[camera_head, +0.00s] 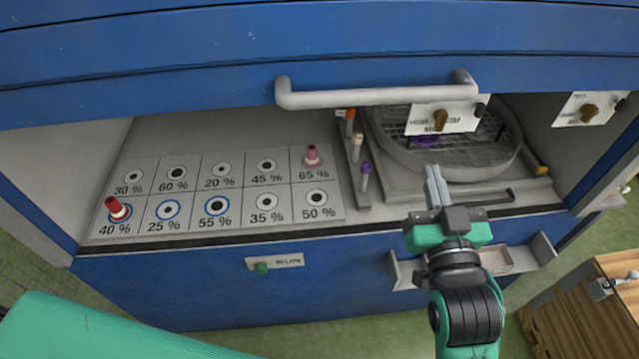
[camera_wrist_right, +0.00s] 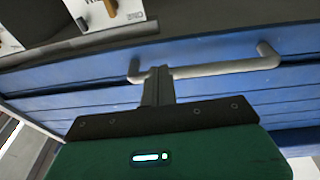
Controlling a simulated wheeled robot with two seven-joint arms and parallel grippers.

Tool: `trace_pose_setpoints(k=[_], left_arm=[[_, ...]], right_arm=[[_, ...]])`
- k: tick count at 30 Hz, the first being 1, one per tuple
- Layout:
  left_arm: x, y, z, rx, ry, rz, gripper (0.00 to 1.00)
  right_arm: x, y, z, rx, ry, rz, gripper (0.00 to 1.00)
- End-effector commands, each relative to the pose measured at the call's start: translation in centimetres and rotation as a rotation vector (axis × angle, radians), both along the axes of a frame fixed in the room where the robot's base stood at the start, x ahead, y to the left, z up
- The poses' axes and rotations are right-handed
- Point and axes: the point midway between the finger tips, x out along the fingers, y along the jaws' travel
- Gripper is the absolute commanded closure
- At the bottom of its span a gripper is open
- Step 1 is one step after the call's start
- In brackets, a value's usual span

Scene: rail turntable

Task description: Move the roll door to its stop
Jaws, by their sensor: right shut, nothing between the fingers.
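The roll door (camera_head: 200,52) is a blue slatted panel across the top of the head view. It is partly raised, with the cabinet opening showing below it. Its grey bar handle (camera_head: 370,97) runs along the lower edge. My right gripper (camera_head: 434,187) is shut and empty, in front of the opening and below the handle's right part in the head view. In the right wrist view the shut fingers (camera_wrist_right: 158,86) overlap the handle (camera_wrist_right: 225,68) near its left end; I cannot tell whether they touch. The door's slats (camera_wrist_right: 220,95) show behind. My left gripper is out of view.
Inside stand a percent-marked board (camera_head: 215,200) with red and pink pegs, and a round turntable (camera_head: 440,150) with a mesh top. Small labelled knob plates (camera_head: 440,117) hang near the door edge. A RUN button panel (camera_head: 275,263) and wooden box (camera_head: 590,310) are lower.

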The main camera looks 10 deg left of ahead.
Motion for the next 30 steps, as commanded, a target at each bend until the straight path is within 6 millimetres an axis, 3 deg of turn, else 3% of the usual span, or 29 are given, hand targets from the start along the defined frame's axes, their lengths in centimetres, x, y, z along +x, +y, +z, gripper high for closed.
trace_pose_setpoints(k=[3,9,17,30], left_arm=[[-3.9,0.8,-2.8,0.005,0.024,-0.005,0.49],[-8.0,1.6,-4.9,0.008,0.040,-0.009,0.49],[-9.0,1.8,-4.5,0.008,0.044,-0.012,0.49],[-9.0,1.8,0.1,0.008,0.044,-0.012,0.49]], right_arm=[[-0.5,1.2,4.0,0.039,-0.150,0.022,1.00],[-1.6,2.3,7.9,0.078,-0.308,0.048,1.00],[-1.1,2.8,9.6,0.089,-0.348,0.055,1.00],[6.1,5.1,14.4,0.088,-0.345,0.055,1.00]])
